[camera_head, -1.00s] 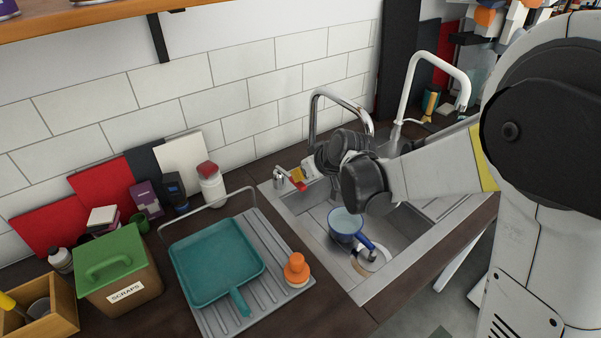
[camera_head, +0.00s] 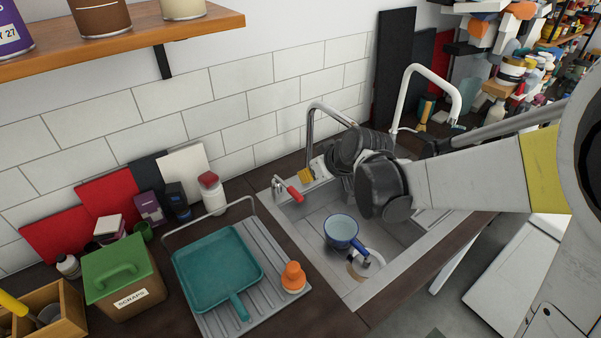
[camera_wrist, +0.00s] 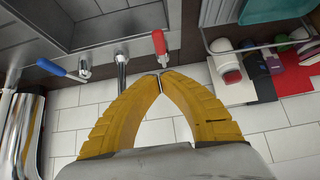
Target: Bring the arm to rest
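My gripper (camera_wrist: 160,80) has two yellow fingers whose tips meet in the wrist view, with nothing seen between them. In the head view its yellow tip (camera_head: 306,175) shows left of my dark wrist, above the back left of the sink. My arm reaches in from the right over the sink. The red tap lever (camera_wrist: 159,42) lies just beyond the fingertips in the wrist view. It also shows in the head view (camera_head: 294,193), left of and below the yellow tip, apparently apart from it.
The sink (camera_head: 310,240) holds a blue-rimmed pan (camera_head: 341,231). A chrome tap (camera_head: 310,125) and a white tap (camera_head: 428,72) stand behind. A teal pan (camera_head: 215,265), an orange-topped brush (camera_head: 294,277) and a green-lidded scraps box (camera_head: 122,280) are on the left. A shelf (camera_head: 130,42) hangs above.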

